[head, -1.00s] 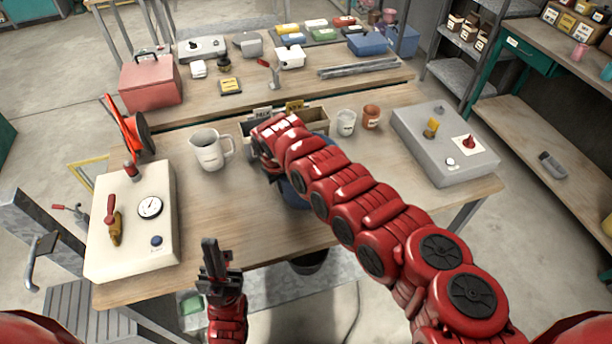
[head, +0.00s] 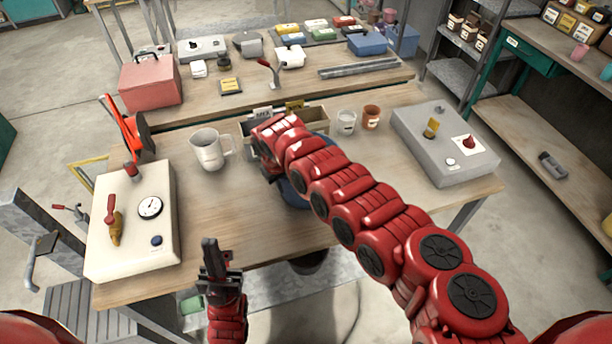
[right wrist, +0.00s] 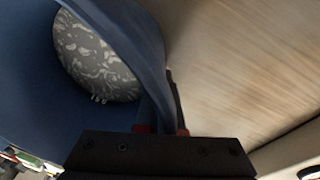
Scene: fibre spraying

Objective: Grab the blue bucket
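The blue bucket (head: 296,193) stands on the near table, mostly hidden behind my right arm in the head view. In the right wrist view its blue wall (right wrist: 112,28) curves across the picture, and a grey mottled mass (right wrist: 95,55) shows inside it. My right gripper (right wrist: 163,128) is at the bucket's rim, with the wall between its two fingers, and looks shut on it. The fingertips are hidden in the head view. My left gripper (head: 210,250) is empty and points up over the near table edge; its fingers show edge-on.
A white pitcher (head: 207,152) stands left of the bucket. A white gauge box (head: 135,245) is at the left and a grey control box (head: 443,148) at the right. A small bin (head: 312,118), a white cup (head: 345,122) and a brown cup (head: 371,117) stand behind the bucket.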

